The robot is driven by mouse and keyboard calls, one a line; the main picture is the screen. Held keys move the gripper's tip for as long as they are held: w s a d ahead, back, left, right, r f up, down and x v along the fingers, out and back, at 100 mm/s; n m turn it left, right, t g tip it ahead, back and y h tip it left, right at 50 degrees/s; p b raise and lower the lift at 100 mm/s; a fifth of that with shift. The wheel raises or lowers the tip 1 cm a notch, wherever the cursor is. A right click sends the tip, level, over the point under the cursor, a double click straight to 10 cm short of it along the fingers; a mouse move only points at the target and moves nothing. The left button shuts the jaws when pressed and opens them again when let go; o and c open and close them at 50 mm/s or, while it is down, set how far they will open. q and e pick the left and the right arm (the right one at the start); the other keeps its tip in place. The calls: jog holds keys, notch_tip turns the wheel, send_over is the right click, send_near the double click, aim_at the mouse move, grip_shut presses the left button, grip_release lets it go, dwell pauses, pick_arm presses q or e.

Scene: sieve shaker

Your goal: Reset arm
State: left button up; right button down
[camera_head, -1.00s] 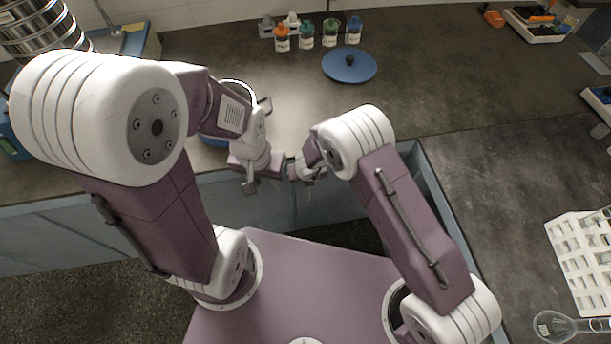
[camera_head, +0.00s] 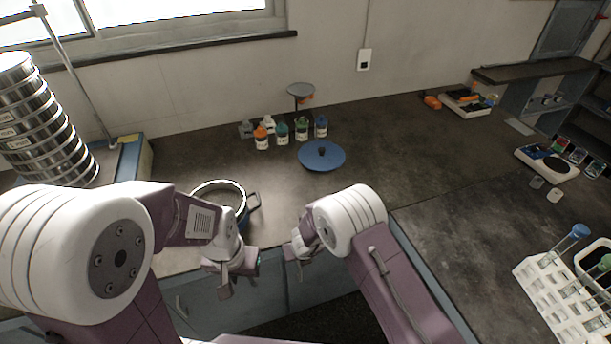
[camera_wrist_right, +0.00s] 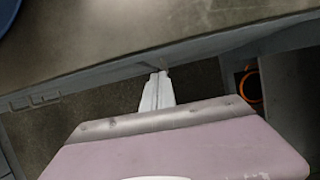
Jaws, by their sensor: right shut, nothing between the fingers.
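My left arm comes in from the left, and its gripper (camera_head: 238,278) hangs over the front edge of the counter, in front of the pot. Its fingers stand apart with nothing seen between them. My right gripper (camera_head: 301,262) is close by on the right, small and partly hidden by its own arm. In the right wrist view its fingers (camera_wrist_right: 157,90) are together and empty, pointing toward the counter's front edge.
A blue lid (camera_head: 321,157) lies on the counter (camera_head: 400,150), with several small bottles (camera_head: 282,133) behind it. A sieve stack (camera_head: 42,125) stands at left. A white tube rack (camera_head: 565,300) and a balance (camera_head: 547,163) are at right. The middle of the counter is clear.

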jog(key=s+d+r+n+y, duration=0.1)
jog(key=s+d+r+n, duration=0.3)
jog(key=d+r+n, duration=0.9)
jog(key=s+d+r+n+g+h, duration=0.1)
jog(key=s+d+r+n, duration=0.1)
jog(key=s+d+n, duration=0.3)
jog(key=s+d+r+n+g+h, duration=0.1)
jog(key=s+d+r+n, duration=0.2)
jog(key=n, duration=1)
jog(key=s+d, duration=0.3)
jog(key=s, duration=0.2)
jog(key=shift+s+d+g, duration=0.3)
jog(key=shift+g, duration=0.1)
jog(key=shift+r, duration=0.1)
